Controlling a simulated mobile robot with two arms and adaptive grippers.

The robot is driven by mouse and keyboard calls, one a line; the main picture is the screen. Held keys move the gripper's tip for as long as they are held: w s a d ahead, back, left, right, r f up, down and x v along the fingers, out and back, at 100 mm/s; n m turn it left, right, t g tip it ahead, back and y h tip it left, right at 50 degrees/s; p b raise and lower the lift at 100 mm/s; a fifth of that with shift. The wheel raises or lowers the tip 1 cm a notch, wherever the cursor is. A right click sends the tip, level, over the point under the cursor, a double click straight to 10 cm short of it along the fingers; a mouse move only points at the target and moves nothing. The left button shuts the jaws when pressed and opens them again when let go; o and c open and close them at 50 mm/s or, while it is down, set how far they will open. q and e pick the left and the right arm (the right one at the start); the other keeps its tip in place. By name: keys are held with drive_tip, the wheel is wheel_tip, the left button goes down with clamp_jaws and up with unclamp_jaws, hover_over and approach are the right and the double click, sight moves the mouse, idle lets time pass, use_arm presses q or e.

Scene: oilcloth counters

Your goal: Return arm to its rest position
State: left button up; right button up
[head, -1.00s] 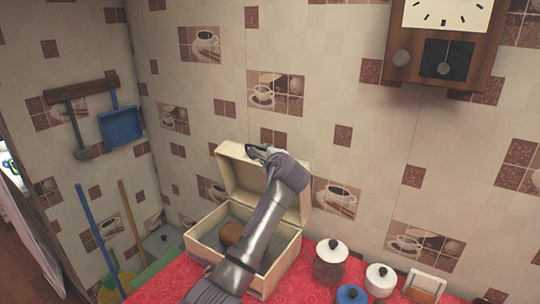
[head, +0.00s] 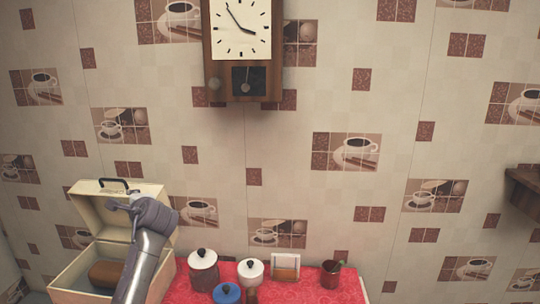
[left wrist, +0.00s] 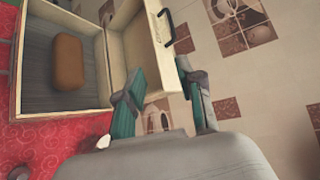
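My left gripper (head: 125,200) is at the raised lid (head: 88,212) of a cream box (head: 65,293), at the lower left of the head view. My right arm and gripper are not in view.
The box stands at the left of a red patterned counter (head: 185,290). A clock (head: 240,50) hangs above.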

use_arm(q)
drive_tip(key=s+d+f+n+g+h, duration=0.2)
drive_tip(key=s+d+f+n+h, duration=0.15)
drive_tip(key=s+f, duration=0.85)
drive_tip(key=s+d+f+n+g+h, duration=0.15)
drive_tip(key=s+d+f, duration=0.35)
drive_tip(key=s+f, duration=0.65)
drive_tip(key=s+d+f+n+g+h, duration=0.2)
drive_tip(key=s+d+f+n+h, duration=0.15)
drive_tip(key=s, duration=0.85)
drive_tip(key=s+d+f+n+g+h, duration=0.2)
drive_tip(key=s+d, duration=0.3)
drive_tip(key=s, duration=0.7)
wheel_tip(320, 180, down, 26)
drive_tip(key=s+g, duration=0.2)
drive_tip(key=s+a+f, duration=0.3)
drive_tip(key=s+f, duration=1.3)
drive_tip(key=s, duration=0.1)
drive_tip(key=shift+f+g, duration=0.35)
drive_tip(key=shift+f, duration=0.05)
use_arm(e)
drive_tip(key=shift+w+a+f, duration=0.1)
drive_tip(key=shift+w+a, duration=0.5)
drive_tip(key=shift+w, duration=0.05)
use_arm(q)
drive_tip(key=shift+a, duration=0.1)
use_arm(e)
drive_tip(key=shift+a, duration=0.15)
